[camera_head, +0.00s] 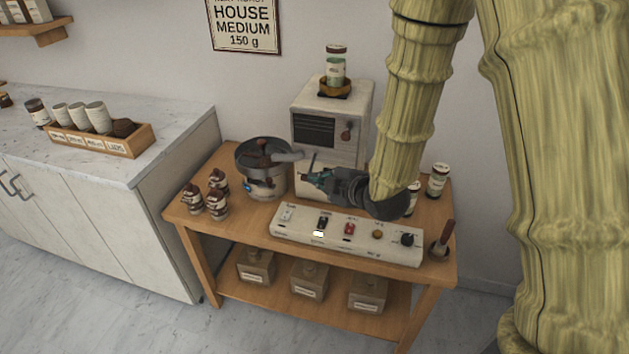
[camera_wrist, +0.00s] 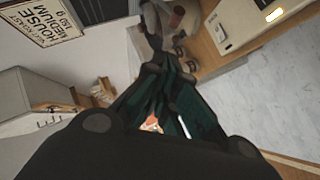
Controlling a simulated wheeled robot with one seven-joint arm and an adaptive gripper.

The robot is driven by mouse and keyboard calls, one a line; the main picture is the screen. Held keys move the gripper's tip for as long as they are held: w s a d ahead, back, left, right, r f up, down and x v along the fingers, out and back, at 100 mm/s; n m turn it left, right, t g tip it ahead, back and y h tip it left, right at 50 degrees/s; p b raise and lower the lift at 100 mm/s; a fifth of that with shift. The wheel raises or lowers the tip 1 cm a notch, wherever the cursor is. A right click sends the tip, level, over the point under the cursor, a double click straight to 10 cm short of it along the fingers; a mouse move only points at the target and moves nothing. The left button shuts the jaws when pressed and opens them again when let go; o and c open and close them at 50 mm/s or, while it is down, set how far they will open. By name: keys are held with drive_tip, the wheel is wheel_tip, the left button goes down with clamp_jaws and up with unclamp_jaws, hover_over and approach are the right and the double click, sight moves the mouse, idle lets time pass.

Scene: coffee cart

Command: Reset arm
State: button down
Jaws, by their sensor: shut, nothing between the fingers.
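My gripper (camera_head: 311,177) hangs above the wooden cart, behind the control panel and just right of the dark pan. Its fingers are closed together with nothing between them. In the wrist view the dark green fingers of my gripper (camera_wrist: 158,75) reach away from the camera toward the cart. My arm comes down from the upper right in a pale yellow-green cover.
The wooden cart (camera_head: 235,234) holds a white control panel (camera_head: 345,236), a pan (camera_head: 262,158), a cream machine (camera_head: 330,118), several small jars (camera_head: 216,204) and a bottle (camera_head: 438,181). A white counter (camera_head: 130,185) with a wooden rack (camera_head: 105,143) stands left.

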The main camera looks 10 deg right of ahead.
drive_tip(key=s+d+f+m+g+h, duration=0.25)
drive_tip(key=s+f+m, duration=0.4)
drive_tip(key=f, duration=0.65)
drive_tip(key=s+d+f+m+g+h, duration=0.1)
drive_tip(key=s+d+f+m+g, duration=0.2)
drive_tip(key=s+f, duration=0.85)
drive_tip(key=s+f+m+g, duration=0.3)
drive_tip(key=s+f, duration=0.3)
drive_tip(key=s, duration=0.4)
drive_tip(key=s+f+m+g+h, duration=0.1)
drive_tip(key=s+f+m+g, duration=0.2)
drive_tip(key=s+f, duration=0.4)
drive_tip(key=s+m, duration=0.1)
drive_tip(key=s, duration=0.2)
drive_tip(key=shift+d+f+m, duration=0.3)
drive_tip(key=shift+d+m, duration=0.05)
